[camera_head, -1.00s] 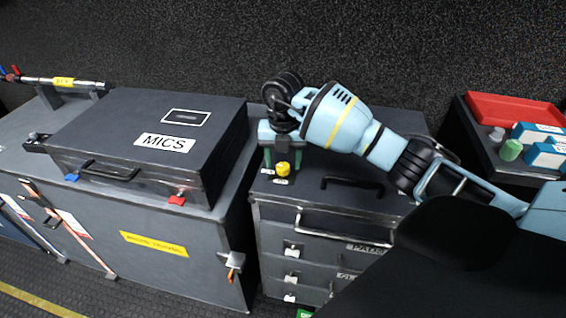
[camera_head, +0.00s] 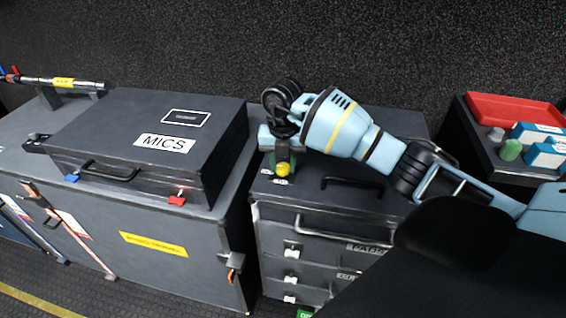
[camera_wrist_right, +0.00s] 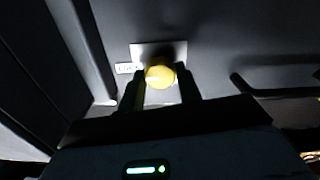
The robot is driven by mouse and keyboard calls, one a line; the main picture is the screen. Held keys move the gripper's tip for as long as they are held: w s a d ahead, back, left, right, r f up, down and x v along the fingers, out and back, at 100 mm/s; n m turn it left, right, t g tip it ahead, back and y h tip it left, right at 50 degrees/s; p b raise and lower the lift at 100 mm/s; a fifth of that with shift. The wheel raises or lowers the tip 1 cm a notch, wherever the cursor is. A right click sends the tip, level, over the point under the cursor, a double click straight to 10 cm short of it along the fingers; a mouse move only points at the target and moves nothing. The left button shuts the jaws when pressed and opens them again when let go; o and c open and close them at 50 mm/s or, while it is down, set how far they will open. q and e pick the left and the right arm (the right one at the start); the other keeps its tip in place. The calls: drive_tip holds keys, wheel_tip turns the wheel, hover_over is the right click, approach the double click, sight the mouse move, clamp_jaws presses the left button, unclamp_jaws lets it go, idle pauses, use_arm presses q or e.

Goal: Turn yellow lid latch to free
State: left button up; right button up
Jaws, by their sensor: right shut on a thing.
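The yellow lid latch (camera_head: 282,169) is a small round knob on the dark lid of the drawer cabinet, near its left edge. In the right wrist view the yellow latch (camera_wrist_right: 160,73) stands in front of a pale plate (camera_wrist_right: 172,51). My right gripper (camera_head: 282,160) points down over the lid and is shut on the latch. In the right wrist view the right gripper's fingers (camera_wrist_right: 160,88) lie on both sides of the latch. The latch's exact turn angle cannot be told. My left gripper is not in view.
A black case marked MICS (camera_head: 110,120) stands left of the latch on a bench. A black handle (camera_head: 352,184) rises from the lid right of the latch. Drawers (camera_head: 310,250) lie below. A red tray (camera_head: 515,108) and blue boxes (camera_head: 545,154) stand at the far right.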

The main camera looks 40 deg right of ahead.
drive_tip(key=shift+n, duration=0.3)
drive_tip(key=n, duration=0.3)
drive_tip(key=shift+r+p, duration=0.1)
drive_tip(key=shift+p, duration=0.25)
drive_tip(key=n, duration=0.3)
drive_tip(key=shift+n, duration=0.3)
drive_tip(key=n, duration=0.8)
drive_tip(key=shift+n, duration=0.8)
